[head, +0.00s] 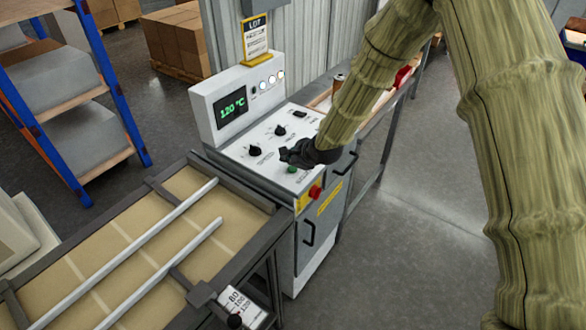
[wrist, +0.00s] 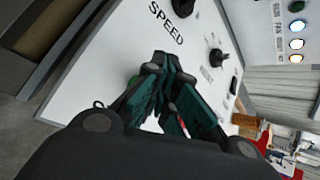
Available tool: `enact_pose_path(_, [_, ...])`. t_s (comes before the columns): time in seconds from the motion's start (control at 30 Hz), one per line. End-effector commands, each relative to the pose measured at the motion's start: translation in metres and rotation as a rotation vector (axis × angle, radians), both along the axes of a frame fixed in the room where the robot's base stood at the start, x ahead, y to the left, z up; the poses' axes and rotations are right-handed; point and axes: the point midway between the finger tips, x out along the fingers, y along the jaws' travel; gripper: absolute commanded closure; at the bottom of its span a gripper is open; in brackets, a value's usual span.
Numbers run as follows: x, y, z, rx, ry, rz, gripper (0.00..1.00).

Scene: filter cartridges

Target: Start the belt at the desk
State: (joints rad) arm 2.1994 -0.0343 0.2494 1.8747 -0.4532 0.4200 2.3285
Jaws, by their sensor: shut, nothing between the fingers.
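The control desk (head: 237,150) is a white cabinet with a sloped panel and a raised display (head: 232,107) that reads 120 °C in green. A green button (head: 292,169) sits near the panel's front edge, just below my gripper (head: 286,154) in the head view. A red button (head: 315,192) on a yellow plate is on the front face. Two black knobs, one left (head: 254,151) and one further back (head: 280,130), stand on the panel. My gripper in the wrist view (wrist: 165,72) is shut and empty, close over the panel by the SPEED label. I cannot tell whether it touches anything.
The tan belt (head: 110,238) with two pale guide rails (head: 140,246) runs to the desk's left. A small dial with a number card (head: 243,307) is on its near side. A bench (head: 372,125) adjoins the desk on the right. Open floor (head: 410,215) lies in front.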

Motion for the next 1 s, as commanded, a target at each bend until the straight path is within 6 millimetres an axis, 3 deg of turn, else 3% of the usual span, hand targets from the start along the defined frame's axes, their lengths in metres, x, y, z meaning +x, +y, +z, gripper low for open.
enact_pose_path(1.0, [-0.0004,0.0003,-0.0108,0.000,0.000,0.000,1.00])
